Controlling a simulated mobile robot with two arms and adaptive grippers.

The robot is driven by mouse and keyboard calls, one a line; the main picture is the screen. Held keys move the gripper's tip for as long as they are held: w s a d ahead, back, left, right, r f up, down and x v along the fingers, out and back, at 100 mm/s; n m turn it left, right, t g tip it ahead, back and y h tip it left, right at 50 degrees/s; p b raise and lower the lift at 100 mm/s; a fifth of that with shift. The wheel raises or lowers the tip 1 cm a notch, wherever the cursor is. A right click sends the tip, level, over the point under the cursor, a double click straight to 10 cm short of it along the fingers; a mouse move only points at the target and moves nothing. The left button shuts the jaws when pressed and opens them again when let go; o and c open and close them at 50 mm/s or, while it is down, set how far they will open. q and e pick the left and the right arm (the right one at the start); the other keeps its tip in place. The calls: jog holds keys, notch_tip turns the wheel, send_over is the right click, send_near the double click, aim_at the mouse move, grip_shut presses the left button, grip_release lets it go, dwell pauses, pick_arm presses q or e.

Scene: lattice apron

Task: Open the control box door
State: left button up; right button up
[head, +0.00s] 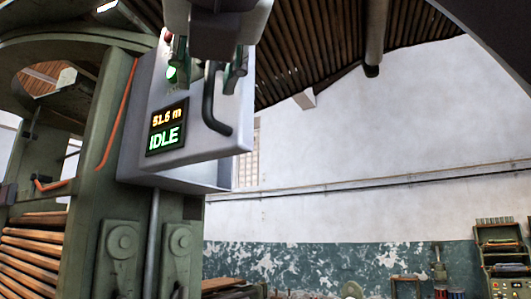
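The grey control box (130,150) is mounted on a green machine post left of centre in the head view. Its door (190,142) carries a display (167,127) reading "51.6 m" and "IDLE", a green lamp (171,73) and a red button (168,36). A dark bar handle (208,105) stands out from the door's right part. My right gripper (207,78) comes down from the top with its fingers spread, one on each side of the handle's upper part in the picture. Contact with the handle cannot be told. Whether the door is slightly ajar is unclear. My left gripper is out of view.
The green machine frame (92,165) with an orange cable (117,115) and stacked wooden slats (30,260) fills the left side. A white and teal wall (380,130) is behind. A shelf unit (503,255) stands far right. The space right of the box looks free.

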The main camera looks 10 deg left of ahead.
jog(key=v, duration=1)
jog(key=shift+s, duration=0.25)
jog(key=shift+w+d, duration=0.1)
